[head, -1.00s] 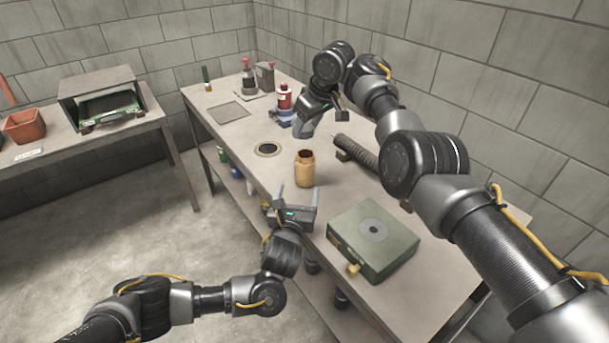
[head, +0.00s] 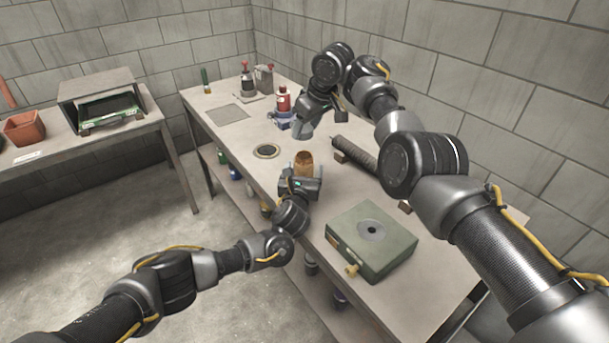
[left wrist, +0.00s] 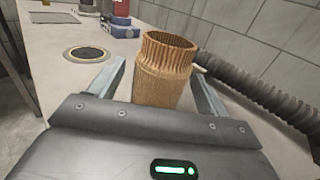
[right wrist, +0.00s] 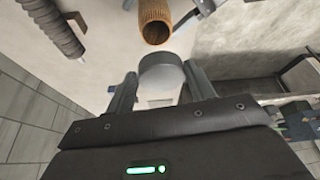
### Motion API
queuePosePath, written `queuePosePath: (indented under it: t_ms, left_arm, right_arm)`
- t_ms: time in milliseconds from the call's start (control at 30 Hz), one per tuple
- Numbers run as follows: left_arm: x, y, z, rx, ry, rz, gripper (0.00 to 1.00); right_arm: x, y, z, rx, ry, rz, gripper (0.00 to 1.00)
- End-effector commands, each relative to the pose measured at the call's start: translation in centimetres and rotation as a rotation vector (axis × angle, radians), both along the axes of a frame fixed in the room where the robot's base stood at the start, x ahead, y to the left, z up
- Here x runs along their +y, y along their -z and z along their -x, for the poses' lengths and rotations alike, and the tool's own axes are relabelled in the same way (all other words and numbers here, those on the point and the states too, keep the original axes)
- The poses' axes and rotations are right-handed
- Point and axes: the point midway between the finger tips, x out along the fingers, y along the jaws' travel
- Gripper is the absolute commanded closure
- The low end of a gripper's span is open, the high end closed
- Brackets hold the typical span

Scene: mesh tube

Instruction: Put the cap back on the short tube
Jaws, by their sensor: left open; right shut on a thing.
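The short tube (head: 304,160) is a brown mesh cylinder standing upright on the table, its open, jagged rim facing up. In the left wrist view the tube (left wrist: 163,75) stands between the two fingers of my left gripper (left wrist: 158,85). That gripper is open, with a gap visible on the right side. My right gripper (right wrist: 152,92) is shut on a round grey cap (right wrist: 160,72). It holds the cap beyond the tube in the head view, apart from it. In the right wrist view the tube's open end (right wrist: 157,32) shows just past the cap.
A dark ribbed long tube (head: 357,153) lies on supports to the right. A green box (head: 350,255) sits nearer the front. A dark-ringed disc (head: 267,151) lies left of the short tube. A red bottle (head: 283,102) and a blue item (head: 281,122) stand behind.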

Motion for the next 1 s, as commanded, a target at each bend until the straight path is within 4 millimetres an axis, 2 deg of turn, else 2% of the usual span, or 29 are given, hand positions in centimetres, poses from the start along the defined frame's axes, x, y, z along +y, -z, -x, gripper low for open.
queuePosePath:
  t_ms: [200, 467, 567, 1000]
  left_arm:
    - [-0.14, 0.02, -1.01, 0.002, 0.0, 0.001, 0.23]
    - [-0.15, 0.01, -1.05, 0.002, 0.0, 0.002, 0.23]
    - [-0.14, 0.02, -1.05, 0.002, 0.0, 0.002, 0.33]
    - [-0.12, 0.04, -1.03, 0.002, 0.0, 0.002, 0.9]
  right_arm:
    - [0.0, -0.01, 0.0, 0.0, 0.0, 0.0, 0.67]
    - [0.0, -0.01, 0.0, 0.0, 0.0, 0.0, 0.67]
    - [0.0, -0.01, 0.0, 0.0, 0.0, 0.0, 0.67]
    - [0.0, -0.01, 0.0, 0.0, 0.0, 0.0, 0.67]
